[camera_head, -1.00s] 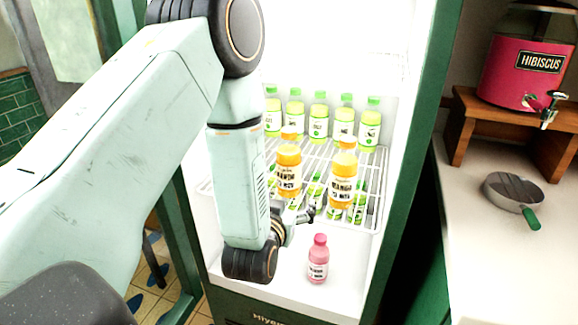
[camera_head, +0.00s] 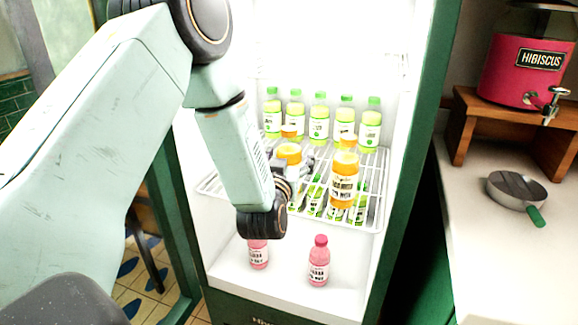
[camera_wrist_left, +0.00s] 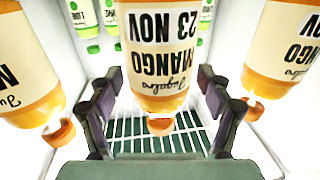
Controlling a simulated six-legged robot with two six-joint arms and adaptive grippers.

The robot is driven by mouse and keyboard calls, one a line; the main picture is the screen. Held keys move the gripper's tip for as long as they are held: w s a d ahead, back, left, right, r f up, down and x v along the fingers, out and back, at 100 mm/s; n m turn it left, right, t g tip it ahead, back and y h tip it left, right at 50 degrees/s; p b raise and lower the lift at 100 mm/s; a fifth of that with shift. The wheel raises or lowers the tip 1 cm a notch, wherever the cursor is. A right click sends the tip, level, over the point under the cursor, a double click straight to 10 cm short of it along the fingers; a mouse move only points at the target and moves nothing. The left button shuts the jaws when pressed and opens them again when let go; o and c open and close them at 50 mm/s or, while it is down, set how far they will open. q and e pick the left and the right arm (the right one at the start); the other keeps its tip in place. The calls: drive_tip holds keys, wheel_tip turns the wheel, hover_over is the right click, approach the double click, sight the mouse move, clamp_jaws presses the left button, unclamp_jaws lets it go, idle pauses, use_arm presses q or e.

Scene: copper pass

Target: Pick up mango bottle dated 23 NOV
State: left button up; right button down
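The mango bottle dated 23 NOV (camera_wrist_left: 160,55) hangs upside down in the left wrist view, with its label readable. My left gripper (camera_wrist_left: 162,95) is open, one finger on each side of this bottle; I cannot tell whether they touch it. In the head view my left gripper (camera_head: 292,172) is at the front left mango bottle (camera_head: 289,153), covering its lower part. My right gripper is not in view.
Green-capped lime bottles (camera_head: 319,122) stand in a row behind, with more below the wire shelf (camera_head: 215,188). Two pink bottles (camera_head: 319,262) (camera_head: 258,255) stand on the fridge floor. The fridge's green right frame (camera_head: 415,150) borders a counter with a pan (camera_head: 515,190).

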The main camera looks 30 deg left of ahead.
use_arm(q)
drive_tip(key=shift+w+f, duration=0.1)
drive_tip(key=shift+c, duration=1.3)
drive_tip(key=c, duration=1.2)
